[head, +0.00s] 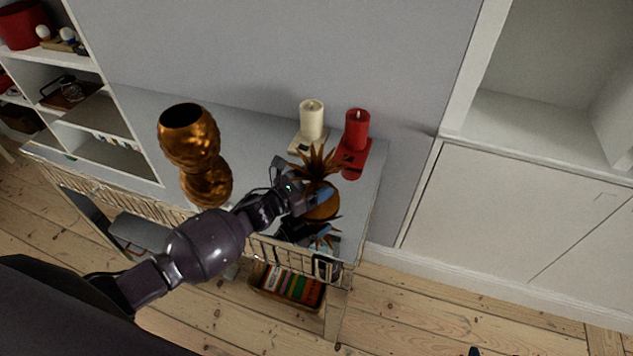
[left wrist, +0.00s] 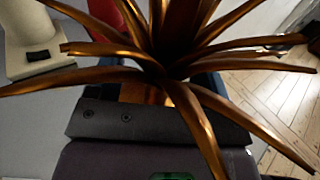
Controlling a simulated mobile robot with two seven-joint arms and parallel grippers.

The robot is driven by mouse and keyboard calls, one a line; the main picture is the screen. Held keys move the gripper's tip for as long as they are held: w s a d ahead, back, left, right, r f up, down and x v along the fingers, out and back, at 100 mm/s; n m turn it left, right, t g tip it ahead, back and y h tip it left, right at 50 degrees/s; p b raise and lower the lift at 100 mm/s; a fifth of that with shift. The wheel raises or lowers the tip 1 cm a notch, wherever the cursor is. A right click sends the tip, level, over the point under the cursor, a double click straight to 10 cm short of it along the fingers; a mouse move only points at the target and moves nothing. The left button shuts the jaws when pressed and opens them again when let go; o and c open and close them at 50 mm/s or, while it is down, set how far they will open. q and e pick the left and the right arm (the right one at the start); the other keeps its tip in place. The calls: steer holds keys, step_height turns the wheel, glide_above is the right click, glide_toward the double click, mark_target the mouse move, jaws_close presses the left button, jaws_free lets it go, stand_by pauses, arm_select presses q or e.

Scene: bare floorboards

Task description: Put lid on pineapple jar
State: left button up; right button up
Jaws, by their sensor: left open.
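The pineapple jar (head: 188,140) is bumpy and gold, stands upright on the glossy cabinet top at left, and has a dark open mouth; a similar gold shape below it looks like its reflection. The lid (head: 318,163), a crown of brown-gold leaves over a rounded base, stands upright near the right end of the top. My left gripper (head: 312,197) is at the lid's base below the leaves, jaws open. In the left wrist view the leaves of the lid (left wrist: 165,62) spread over the gripper and hide much of the fingers. My right gripper is not seen.
A cream candle (head: 311,120) and a red candle (head: 356,130) stand close behind the lid. The cabinet top (head: 255,140) is clear between jar and candles. A white shelf (head: 128,160) rises at left. Books (head: 290,286) lie in a basket below.

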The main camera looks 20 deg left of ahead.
arm_select(q)
steer(key=c, duration=1.1)
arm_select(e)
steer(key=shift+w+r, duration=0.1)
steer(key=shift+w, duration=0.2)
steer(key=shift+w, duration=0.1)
